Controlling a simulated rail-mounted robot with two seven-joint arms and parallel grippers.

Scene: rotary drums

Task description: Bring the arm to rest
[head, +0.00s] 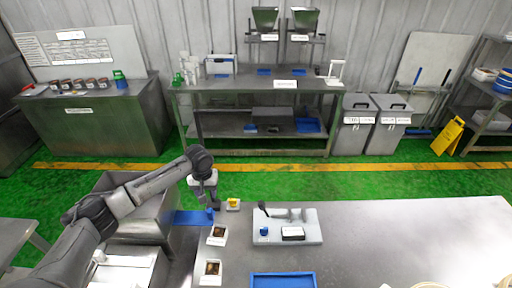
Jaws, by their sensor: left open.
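My left arm comes in from the left over a steel bin, and its gripper (214,204) hangs down over the left rear edge of the near steel table (400,232). The gripper is small in the head view and its fingers are partly hidden. It is open, and I see nothing held in it. A blue piece (193,217) shows right beside the fingers; I cannot tell if they touch. My right gripper is not in view.
On the table stand a small dish with a yellow item (233,205), two white trays with brown contents (217,236), a grey device on a white base (288,227) and a blue tray (283,280). The table's right half is mostly clear. Steel benches stand behind the green floor.

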